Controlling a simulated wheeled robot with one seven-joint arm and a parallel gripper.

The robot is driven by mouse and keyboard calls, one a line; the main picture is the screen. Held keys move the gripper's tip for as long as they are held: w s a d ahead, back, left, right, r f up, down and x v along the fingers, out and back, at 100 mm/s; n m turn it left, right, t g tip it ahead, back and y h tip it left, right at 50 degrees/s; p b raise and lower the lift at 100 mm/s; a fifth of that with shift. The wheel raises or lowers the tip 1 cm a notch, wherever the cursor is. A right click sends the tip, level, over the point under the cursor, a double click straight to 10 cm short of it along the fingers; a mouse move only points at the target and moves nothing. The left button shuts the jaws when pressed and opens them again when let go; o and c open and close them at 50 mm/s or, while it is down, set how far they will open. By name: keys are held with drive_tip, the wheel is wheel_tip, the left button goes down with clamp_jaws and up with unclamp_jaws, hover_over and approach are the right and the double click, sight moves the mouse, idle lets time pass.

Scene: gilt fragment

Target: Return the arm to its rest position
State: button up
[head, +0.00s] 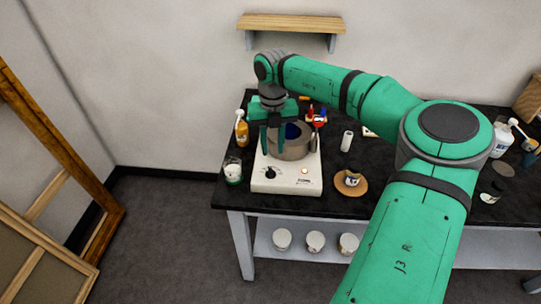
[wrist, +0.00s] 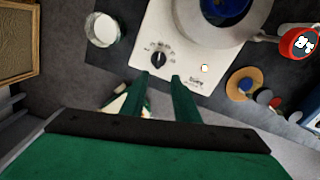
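My green arm reaches across the head view from the lower right, over the black worktable (head: 390,158). My gripper (head: 270,150) points down at the table's left end, in front of the grey pot on the white hot plate (head: 287,181). In the wrist view my gripper (wrist: 160,78) has its two fingers apart with nothing between them. The hot plate (wrist: 182,48) with its black knob lies beyond the fingertips. Whether the fingers touch the pot or plate I cannot tell.
The grey pot (head: 291,148) holds something blue. An orange bottle (head: 241,131) and a glass jar (head: 233,173) stand left of the plate. A round cork mat (head: 351,190) with a small jar lies right. A wooden shelf (head: 292,22) hangs on the wall above.

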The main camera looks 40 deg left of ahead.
drive_tip(key=shift+r, duration=0.55)
